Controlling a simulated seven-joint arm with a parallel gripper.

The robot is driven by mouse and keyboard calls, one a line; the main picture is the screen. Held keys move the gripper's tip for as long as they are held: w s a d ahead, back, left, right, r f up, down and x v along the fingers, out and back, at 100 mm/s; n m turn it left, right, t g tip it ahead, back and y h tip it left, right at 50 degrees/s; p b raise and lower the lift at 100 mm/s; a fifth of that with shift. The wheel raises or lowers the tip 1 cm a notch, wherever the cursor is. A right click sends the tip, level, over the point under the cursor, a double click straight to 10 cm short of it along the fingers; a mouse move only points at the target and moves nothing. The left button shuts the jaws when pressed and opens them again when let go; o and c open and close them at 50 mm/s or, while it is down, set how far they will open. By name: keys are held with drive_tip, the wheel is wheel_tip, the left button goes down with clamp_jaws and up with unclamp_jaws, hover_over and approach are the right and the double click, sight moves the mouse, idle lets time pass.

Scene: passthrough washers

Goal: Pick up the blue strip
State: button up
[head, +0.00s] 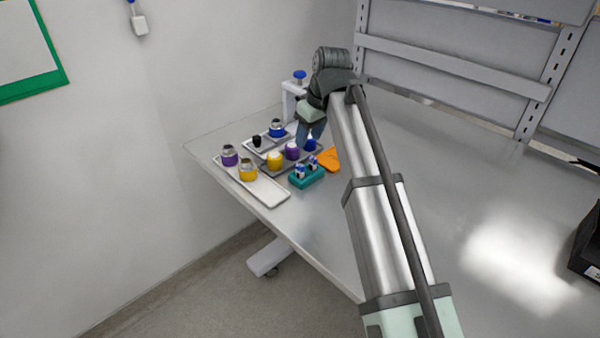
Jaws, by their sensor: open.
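No blue strip can be told for sure at this size. A teal block (307,178) stands near the table's left edge, with small blue-and-white pieces (300,170) upright in it. My gripper (309,140) is open and points down above the far right end of a grey tray, just behind the teal block. A blue piece (311,146) shows right at or under its fingertips. I cannot tell whether they touch.
A white tray (270,194) holds purple and yellow capped items. The grey tray (283,170) holds yellow and purple ones. An orange piece (330,160) lies to the right. A white stand with a blue knob (299,75) rises behind. The table's right side is mostly clear.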

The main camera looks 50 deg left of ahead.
sight(300, 165)
drive_tip(key=x, duration=1.1)
drive_tip(key=shift+w+f, duration=0.1)
drive_tip(key=shift+f, duration=0.15)
drive_tip(key=shift+c, duration=0.2)
clamp_jaws()
